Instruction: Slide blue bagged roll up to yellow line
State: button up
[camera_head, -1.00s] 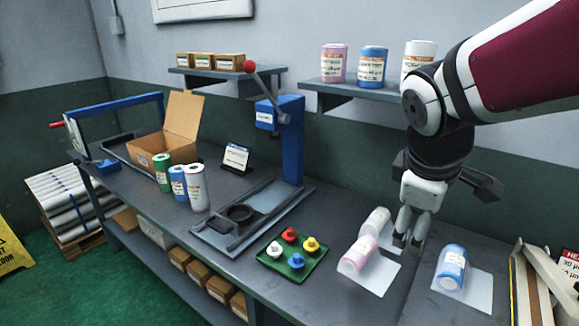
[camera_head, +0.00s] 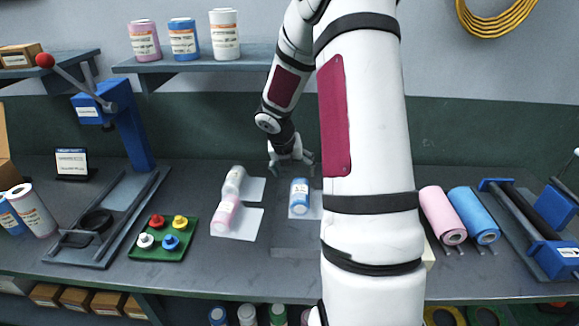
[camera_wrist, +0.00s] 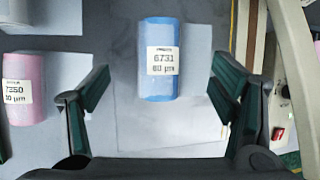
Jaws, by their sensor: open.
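The blue bagged roll (camera_head: 300,196) lies on a pale sheet on the bench in the head view. In the wrist view the blue roll (camera_wrist: 160,85) lies lengthwise, its white label reading 6731. My gripper (camera_head: 290,170) is behind the roll in the head view, partly hidden by its own links. In the wrist view my gripper (camera_wrist: 165,100) is open and empty, its fingers spread wide on either side of the roll's near end, apart from it. I cannot clearly make out the yellow line; a thin yellowish edge shows at the wrist view's upper right.
A pink bagged roll (camera_head: 225,214) and a clear one (camera_head: 234,180) lie left of the blue roll. A green tray of coloured knobs (camera_head: 163,240) stands farther left. Pink (camera_head: 441,214) and blue (camera_head: 474,213) film rolls lie right. My arm hides part of the bench.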

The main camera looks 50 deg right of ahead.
aim_at(301, 189)
jog(key=b+x, duration=0.1)
jog(key=x, duration=1.2)
jog(key=c, duration=1.5)
jog(key=shift+s, duration=0.1)
